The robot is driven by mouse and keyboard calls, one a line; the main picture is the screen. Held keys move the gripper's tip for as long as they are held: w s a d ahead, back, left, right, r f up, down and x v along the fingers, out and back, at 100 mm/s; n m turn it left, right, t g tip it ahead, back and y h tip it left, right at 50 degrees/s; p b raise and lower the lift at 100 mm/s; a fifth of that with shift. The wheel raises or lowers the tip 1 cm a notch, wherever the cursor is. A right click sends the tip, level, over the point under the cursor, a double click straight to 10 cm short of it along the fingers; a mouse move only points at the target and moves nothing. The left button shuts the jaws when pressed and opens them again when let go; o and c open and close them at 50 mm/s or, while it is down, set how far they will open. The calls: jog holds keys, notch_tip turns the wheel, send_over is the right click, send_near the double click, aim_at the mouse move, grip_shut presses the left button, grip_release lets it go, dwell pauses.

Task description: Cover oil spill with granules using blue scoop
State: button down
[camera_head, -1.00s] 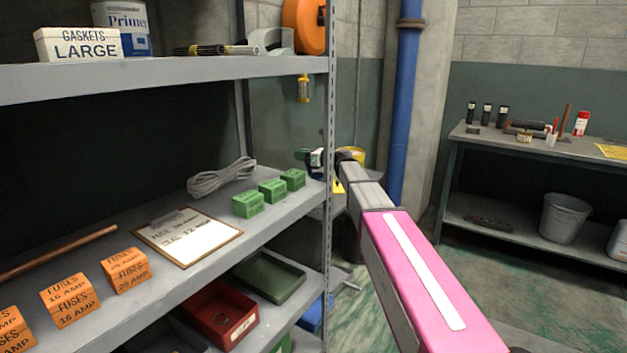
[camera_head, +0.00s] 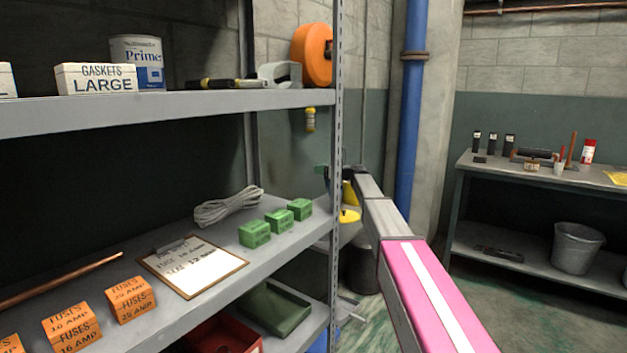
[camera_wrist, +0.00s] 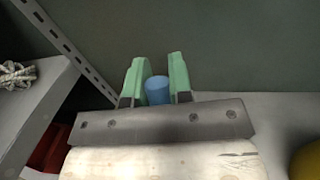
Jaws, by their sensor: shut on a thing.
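My gripper (camera_head: 322,173) is far out at the end of my pink and grey arm, partly hidden by the shelf post in the head view. In the wrist view, its green fingers (camera_wrist: 157,85) are shut on a blue cylindrical piece (camera_wrist: 158,92), which looks like the blue scoop's handle. The rest of the scoop is hidden. I cannot make out an oil spill or granules. The visible floor (camera_head: 520,325) has greenish patches.
The shelf rack (camera_head: 200,112) fills the left, with its post close to my gripper. A yellow object (camera_head: 349,216) shows beyond the post, above a dark bin (camera_head: 363,270). A blue pipe (camera_head: 410,130) and a workbench (camera_head: 540,172) stand right. Open floor lies between.

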jog(key=w+d+r, duration=0.2)
jog(key=w+d, duration=0.4)
jog(key=w, duration=0.6)
jog(key=w+d+r, duration=0.2)
jog(key=w+d, duration=0.4)
jog(key=w, duration=0.6)
jog(key=shift+w+r, duration=0.2)
jog(key=shift+r, duration=0.1)
jog(key=shift+d+f, duration=0.1)
jog(key=shift+f, duration=3.35)
jog(key=shift+r, duration=0.1)
notch_tip(320, 180, up, 7)
jog(key=shift+d, duration=0.1)
